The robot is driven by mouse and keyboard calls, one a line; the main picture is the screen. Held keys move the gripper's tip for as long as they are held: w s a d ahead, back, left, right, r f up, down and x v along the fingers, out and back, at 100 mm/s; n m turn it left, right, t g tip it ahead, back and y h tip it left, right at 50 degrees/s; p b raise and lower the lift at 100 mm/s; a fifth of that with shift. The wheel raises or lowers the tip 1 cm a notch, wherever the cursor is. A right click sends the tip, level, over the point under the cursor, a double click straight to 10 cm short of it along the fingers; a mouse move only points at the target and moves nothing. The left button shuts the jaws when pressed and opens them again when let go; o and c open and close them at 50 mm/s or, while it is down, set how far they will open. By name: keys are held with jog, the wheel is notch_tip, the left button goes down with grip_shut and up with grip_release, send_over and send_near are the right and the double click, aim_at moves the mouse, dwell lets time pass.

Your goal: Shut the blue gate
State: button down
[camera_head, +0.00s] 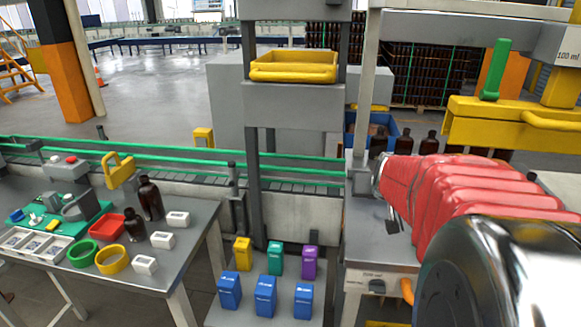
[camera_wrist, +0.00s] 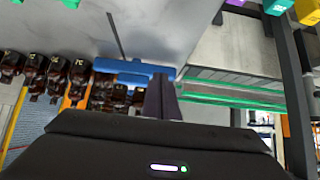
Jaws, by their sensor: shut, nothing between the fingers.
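A blue bar-like piece (camera_wrist: 136,68), which may be the blue gate, lies crosswise just beyond my fingertips in the wrist view. A thin dark rod runs up from near it. I cannot tell whether it is open or shut, or whether my fingers touch it. My gripper (camera_wrist: 161,98) is shut and empty, its dark fingers pressed together. In the head view my red-sleeved arm reaches over the bench at the right and hides much of that area. A blue piece (camera_head: 390,122) shows there behind the brown bottles.
Several brown bottles (camera_wrist: 58,78) stand in a row left of my fingers in the wrist view. A green-railed conveyor (camera_head: 170,153) crosses behind the left table (camera_head: 190,240). A yellow hanging part (camera_head: 510,125) is above my arm. Coloured boxes (camera_head: 266,295) stand on a low platform.

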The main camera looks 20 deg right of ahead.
jog(key=x, duration=0.6)
jog(key=shift+w+d+f, duration=0.15)
jog(key=shift+w+f, duration=0.05)
jog(key=shift+w+d, duration=0.6)
jog(key=shift+w, duration=0.25)
jog(key=shift+w+d+r, duration=0.1)
jog(key=shift+w+d, duration=0.35)
jog(key=shift+w, duration=0.25)
jog(key=shift+a, duration=0.2)
jog(key=shift+d, duration=0.15)
jog(key=shift+w, duration=0.15)
